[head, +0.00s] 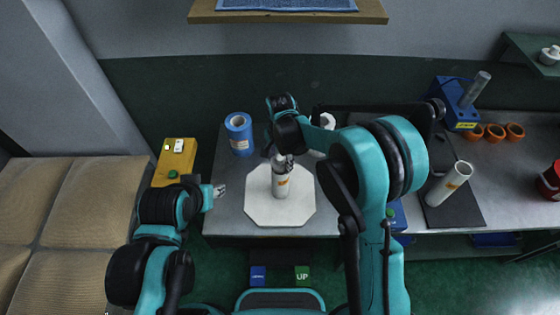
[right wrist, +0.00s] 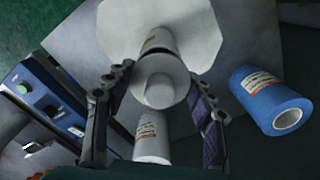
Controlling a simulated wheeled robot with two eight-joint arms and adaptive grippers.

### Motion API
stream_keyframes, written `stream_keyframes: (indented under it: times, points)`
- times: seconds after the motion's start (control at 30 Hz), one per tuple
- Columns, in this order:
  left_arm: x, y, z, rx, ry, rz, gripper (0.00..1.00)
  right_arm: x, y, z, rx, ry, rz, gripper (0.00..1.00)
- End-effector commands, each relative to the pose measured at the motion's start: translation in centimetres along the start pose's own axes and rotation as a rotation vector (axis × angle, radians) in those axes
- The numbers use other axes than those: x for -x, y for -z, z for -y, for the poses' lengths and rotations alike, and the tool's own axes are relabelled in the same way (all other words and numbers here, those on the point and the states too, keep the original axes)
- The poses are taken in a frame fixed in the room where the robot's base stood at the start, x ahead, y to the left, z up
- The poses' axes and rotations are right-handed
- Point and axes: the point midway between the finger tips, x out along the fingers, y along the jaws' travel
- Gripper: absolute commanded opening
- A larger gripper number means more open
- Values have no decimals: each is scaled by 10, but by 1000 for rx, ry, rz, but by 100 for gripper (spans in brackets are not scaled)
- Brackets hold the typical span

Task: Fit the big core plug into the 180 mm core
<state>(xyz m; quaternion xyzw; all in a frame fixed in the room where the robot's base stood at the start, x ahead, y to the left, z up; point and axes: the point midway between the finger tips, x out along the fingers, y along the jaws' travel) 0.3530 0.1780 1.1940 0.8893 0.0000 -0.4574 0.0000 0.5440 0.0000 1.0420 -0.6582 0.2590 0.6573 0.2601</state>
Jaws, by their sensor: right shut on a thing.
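A white core (head: 281,184) with an orange label stands upright on the white octagonal pad (head: 258,212). My right gripper (head: 283,160) is above its top end and shut on the white, round big core plug (right wrist: 160,82). In the right wrist view the plug sits between the two fingers, in front of the core (right wrist: 158,41), and covers part of it. I cannot tell whether the plug touches the core's rim. My left gripper (head: 220,191) is low, left of the pad and apart from the core; its jaw opening is unclear.
A blue roll (head: 239,134) stands behind left of the pad. A yellow box (head: 176,160) is further left.

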Motion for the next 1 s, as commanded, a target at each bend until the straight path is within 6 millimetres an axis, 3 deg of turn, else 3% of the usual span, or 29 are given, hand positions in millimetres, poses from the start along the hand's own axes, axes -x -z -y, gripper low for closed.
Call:
stream_keyframes:
  times: [1.0]
  points:
    - [-11, -8, 0, 0, 0, 0, 40, -14, 0, 0, 0, 0, 0, 26]
